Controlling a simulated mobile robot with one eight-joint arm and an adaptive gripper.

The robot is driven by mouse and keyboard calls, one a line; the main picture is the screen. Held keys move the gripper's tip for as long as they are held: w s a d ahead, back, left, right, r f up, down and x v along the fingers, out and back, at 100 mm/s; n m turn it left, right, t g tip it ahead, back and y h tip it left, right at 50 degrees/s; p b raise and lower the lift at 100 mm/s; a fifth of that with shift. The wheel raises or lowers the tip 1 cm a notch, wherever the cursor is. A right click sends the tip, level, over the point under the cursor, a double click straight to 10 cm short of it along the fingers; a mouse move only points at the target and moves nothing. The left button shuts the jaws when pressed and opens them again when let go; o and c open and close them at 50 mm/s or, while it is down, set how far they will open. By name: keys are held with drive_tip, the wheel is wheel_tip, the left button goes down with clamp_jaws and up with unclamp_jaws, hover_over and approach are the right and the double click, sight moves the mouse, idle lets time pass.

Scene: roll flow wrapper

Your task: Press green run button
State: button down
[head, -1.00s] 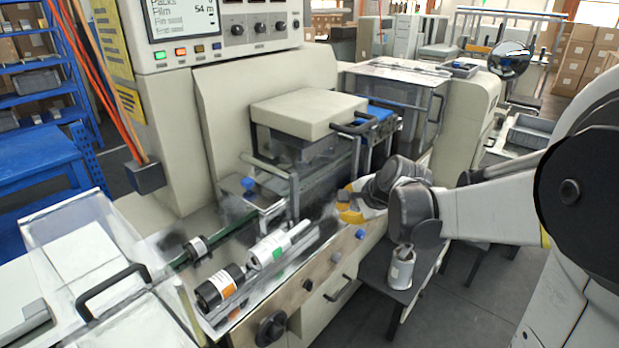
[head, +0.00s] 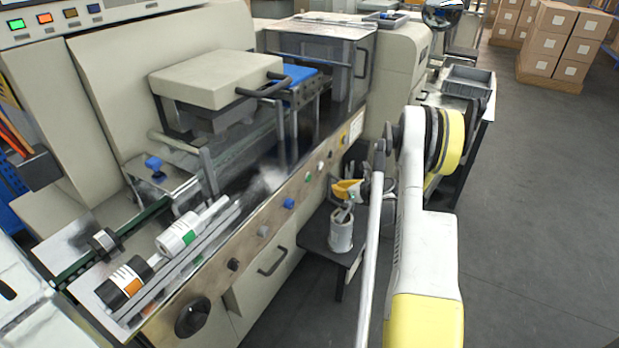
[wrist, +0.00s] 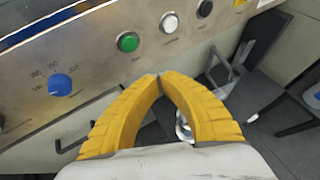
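The green button (wrist: 128,42) is a round button in a dark ring on the machine's metal front panel, in the upper middle of the wrist view. It shows small in the head view (head: 308,177), between a blue knob and a white button. My gripper (wrist: 159,76) has yellow fingers whose tips meet, with nothing between them. In the wrist view the tips appear below and right of the green button, apart from it. In the head view my gripper (head: 347,190) is in front of the panel, right of the button.
Beside the green button are a white button (wrist: 169,22) and a blue knob (wrist: 60,85). A white canister (head: 341,230) stands on a dark low stand (head: 315,241) below my gripper. A drawer handle (head: 273,262) sticks out under the panel. Open floor lies at the right.

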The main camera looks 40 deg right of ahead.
sight(309, 178)
drive_tip(key=shift+s+d+f+m, duration=0.2)
drive_tip(key=shift+d+f+m, duration=0.2)
drive_tip(key=shift+d+f, duration=0.15)
drive_tip(key=shift+a, duration=0.1)
drive_tip(key=shift+w+a, duration=0.55)
drive_tip(key=shift+w, duration=0.8)
drive_tip(key=shift+w+a, duration=0.55)
drive_tip(key=shift+w, duration=0.85)
drive_tip(key=shift+w+a, duration=0.55)
drive_tip(key=shift+w, duration=0.8)
drive_tip(key=shift+w+a, duration=0.1)
drive_tip(key=shift+w+a, duration=0.1)
drive_tip(key=shift+w, duration=0.2)
